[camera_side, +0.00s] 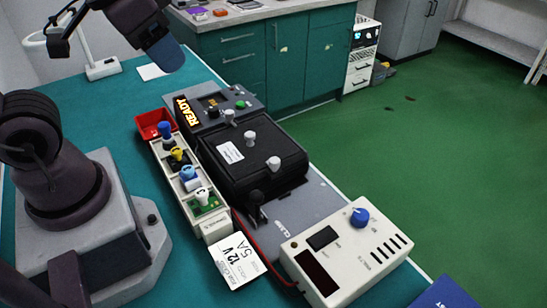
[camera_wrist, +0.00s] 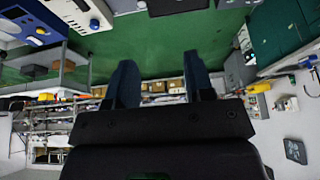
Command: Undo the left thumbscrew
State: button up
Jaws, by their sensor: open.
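A black box-like fixture (camera_side: 235,178) with a white label sits mid-bench in the side view. Two pale round knobs that look like thumbscrews stand on its top: the left, farther one (camera_side: 250,138) and the right, nearer one (camera_side: 273,163). Both look upright; whether they are tight cannot be told. My gripper (camera_side: 165,55) is high at the upper left of the side view, well apart from the fixture. In the wrist view its two dark blue fingers (camera_wrist: 161,62) are spread apart with nothing between them. Neither knob can be made out in the wrist view.
A console with a lit READY sign (camera_side: 193,111) stands behind the fixture. A pale tray of colored-knob modules (camera_side: 217,229) and a red bin (camera_side: 146,121) lie left. A cream meter with a blue dial (camera_side: 330,274) stands near right.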

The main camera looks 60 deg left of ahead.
jog(key=w+d+f+m+g, duration=0.2)
jog(key=w+f+m+g, duration=0.2)
jog(key=w+f+m, duration=0.4)
jog(key=m+g, duration=0.1)
jog(key=m, duration=0.9)
send_near(275, 160)
notch_tip(275, 160, down, 9)
jog(key=shift+f, duration=0.1)
grip_shut()
